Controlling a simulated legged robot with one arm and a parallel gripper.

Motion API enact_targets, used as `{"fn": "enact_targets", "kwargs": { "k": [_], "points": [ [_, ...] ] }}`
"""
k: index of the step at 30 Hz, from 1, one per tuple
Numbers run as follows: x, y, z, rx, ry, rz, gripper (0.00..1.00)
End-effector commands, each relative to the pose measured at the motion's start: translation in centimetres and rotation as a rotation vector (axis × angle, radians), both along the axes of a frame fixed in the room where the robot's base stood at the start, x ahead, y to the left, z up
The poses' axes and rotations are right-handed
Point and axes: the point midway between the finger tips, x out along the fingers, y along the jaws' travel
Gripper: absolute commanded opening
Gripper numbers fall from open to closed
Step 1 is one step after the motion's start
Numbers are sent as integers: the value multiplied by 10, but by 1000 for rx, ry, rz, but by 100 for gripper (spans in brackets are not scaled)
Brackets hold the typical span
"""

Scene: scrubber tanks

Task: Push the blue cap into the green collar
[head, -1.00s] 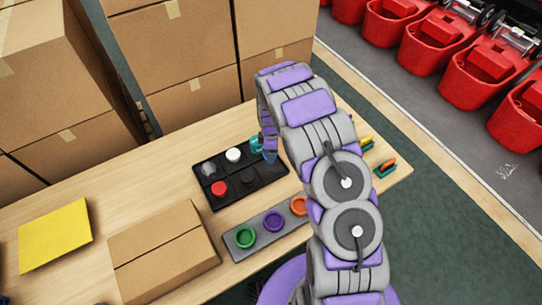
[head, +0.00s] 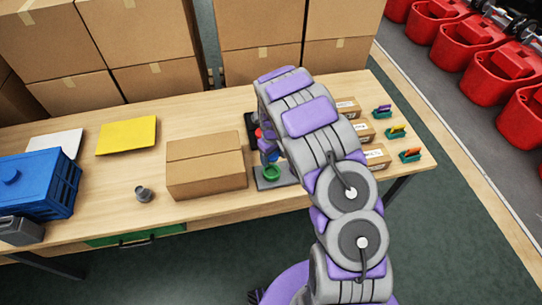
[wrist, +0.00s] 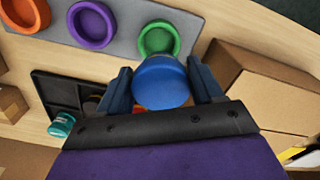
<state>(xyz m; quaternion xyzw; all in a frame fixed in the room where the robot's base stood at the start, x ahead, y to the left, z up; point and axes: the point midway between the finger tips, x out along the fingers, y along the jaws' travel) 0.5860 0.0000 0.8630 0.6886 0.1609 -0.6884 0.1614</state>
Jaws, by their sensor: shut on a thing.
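My gripper (wrist: 162,90) is shut on the blue cap (wrist: 161,79), with a dark finger on each side of it. The green collar (wrist: 159,39) is an open ring on a grey plate (wrist: 121,29), just beyond the cap in the wrist view. The cap appears beside the collar, not in it; its height above the plate is hard to judge. In the head view my gripper (head: 267,146) is close above and behind the green collar (head: 272,173). My arm hides most of the plate there.
Purple (wrist: 91,25) and orange (wrist: 25,14) collars share the plate. A black tray (wrist: 55,91) and a teal-lidded jar (wrist: 61,125) lie near my gripper. A cardboard box (head: 206,166) stands left of the plate. More small boxes (head: 376,155) stand right of my arm.

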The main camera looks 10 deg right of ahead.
Motion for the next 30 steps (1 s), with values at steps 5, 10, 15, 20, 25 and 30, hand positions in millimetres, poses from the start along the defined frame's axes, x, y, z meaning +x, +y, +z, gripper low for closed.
{"fn": "enact_targets", "kwargs": {
  "k": [5,10,15,20,25,30],
  "points": [
    [-1,-1,-5,1,0,-7,37],
    [-2,1,-15,-2,1,-5,37],
    [-2,2,-30,-2,1,-4,37],
    [-2,2,-45,-2,0,-3,37],
    [-1,2,-54,-2,-2,-2,37],
    [-1,1,-58,-2,-3,-3,37]
  ]
}}
